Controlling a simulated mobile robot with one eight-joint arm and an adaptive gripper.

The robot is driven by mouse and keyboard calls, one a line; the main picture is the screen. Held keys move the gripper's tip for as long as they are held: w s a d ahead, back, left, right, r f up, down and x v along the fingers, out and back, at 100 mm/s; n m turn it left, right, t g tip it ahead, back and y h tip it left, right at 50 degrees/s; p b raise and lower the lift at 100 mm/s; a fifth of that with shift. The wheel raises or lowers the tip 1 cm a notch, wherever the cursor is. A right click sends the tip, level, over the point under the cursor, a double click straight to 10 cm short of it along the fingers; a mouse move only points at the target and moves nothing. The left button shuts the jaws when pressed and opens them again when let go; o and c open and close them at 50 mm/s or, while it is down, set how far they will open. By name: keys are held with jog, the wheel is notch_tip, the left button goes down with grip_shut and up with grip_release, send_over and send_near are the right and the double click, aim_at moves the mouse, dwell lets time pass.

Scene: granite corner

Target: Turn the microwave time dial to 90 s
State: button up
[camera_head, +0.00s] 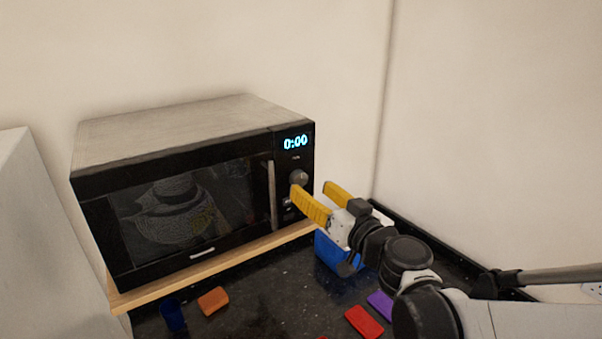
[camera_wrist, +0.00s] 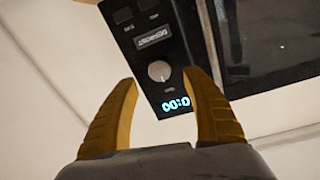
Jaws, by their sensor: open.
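The black microwave (camera_head: 180,215) stands on a wooden board, its door shut. Its lit display (camera_head: 295,142) reads 0:00, and the round time dial (camera_head: 299,177) sits just below it. My gripper (camera_head: 317,195) has yellow fingers spread apart at the right side of the control panel. In the wrist view the picture is turned over, and the grey dial (camera_wrist: 159,71) lies beyond the open fingertips (camera_wrist: 160,86), between them and apart from them. The display (camera_wrist: 176,103) shows between the fingers. Nothing is held.
The vertical door handle (camera_head: 272,195) stands left of the dial. A blue container (camera_head: 338,256) is under my gripper on the dark counter. A dark blue cup (camera_head: 173,315), orange block (camera_head: 213,301), red block (camera_head: 364,322) and purple block (camera_head: 381,306) lie in front. Walls close the corner behind.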

aim_at(301, 181)
jog(key=x, duration=0.5)
jog(key=shift+w+a, duration=0.1)
jog(key=shift+w, duration=0.05)
jog(key=c, duration=1.2)
